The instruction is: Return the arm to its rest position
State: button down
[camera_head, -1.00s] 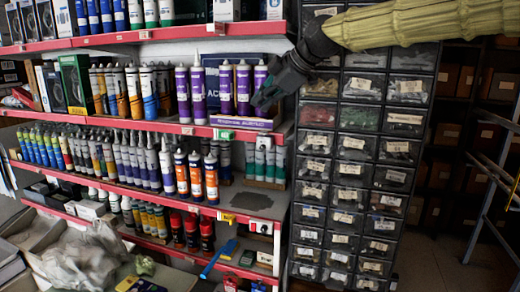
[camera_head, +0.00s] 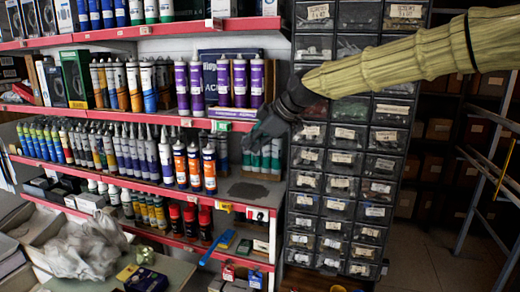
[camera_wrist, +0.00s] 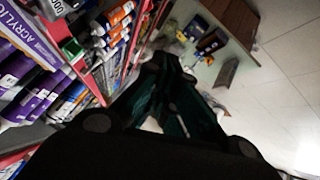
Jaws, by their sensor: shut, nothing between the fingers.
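My arm (camera_head: 395,62) wears a ribbed yellow-green sleeve and reaches in from the upper right. My gripper (camera_head: 250,143) is dark and points down and left. In the head view it overlaps the right end of the shelves, in front of some green-and-grey tubes. Its fingertips are small and dark there. In the wrist view my gripper (camera_wrist: 172,62) is shut with nothing seen in it, and its dark body fills the lower middle.
Red-edged shelves (camera_head: 150,117) with several rows of tubes stand at the left. A drawer cabinet (camera_head: 345,160) stands close on the right, behind my arm. A metal frame (camera_head: 490,150) stands at the far right. Grey floor (camera_head: 430,235) shows free of objects at the lower right.

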jog(key=s+d+f+m+g+h+b, duration=0.1)
jog(key=s+f+m, duration=0.15)
jog(key=f, duration=1.15)
jog(key=s+d+f+m+b, duration=0.15)
jog(key=s+f, duration=0.25)
jog(key=f, duration=1)
jog(key=s+d+f+m+g+h+b, duration=0.1)
jog(key=s+f+m, duration=0.2)
jog(key=f, duration=1.1)
jog(key=s+d+f+m+g+h+b, duration=0.15)
jog(key=s+d+f+m, duration=0.3)
jog(key=s+f, duration=0.85)
jog(key=s+d+f+m+h+b, duration=0.1)
jog(key=s+d+f+m+b, duration=0.15)
jog(key=s+d+f, duration=0.65)
jog(key=s+d+f+m+h, duration=0.1)
jog(key=s+d+f, duration=0.1)
jog(key=s+f, duration=0.2)
jog(key=s+d+f+m+g+b, duration=0.1)
jog(key=s+d+f, duration=0.2)
jog(key=s, duration=0.6)
jog(key=s+d+f+m+h+b, duration=0.1)
jog(key=s+d+f+m, duration=0.1)
jog(key=s+f, duration=0.2)
jog(key=s, duration=0.3)
jog(key=shift+d+f+h, duration=0.25)
jog(key=shift+f+h, duration=0.1)
jog(key=shift+f, duration=0.05)
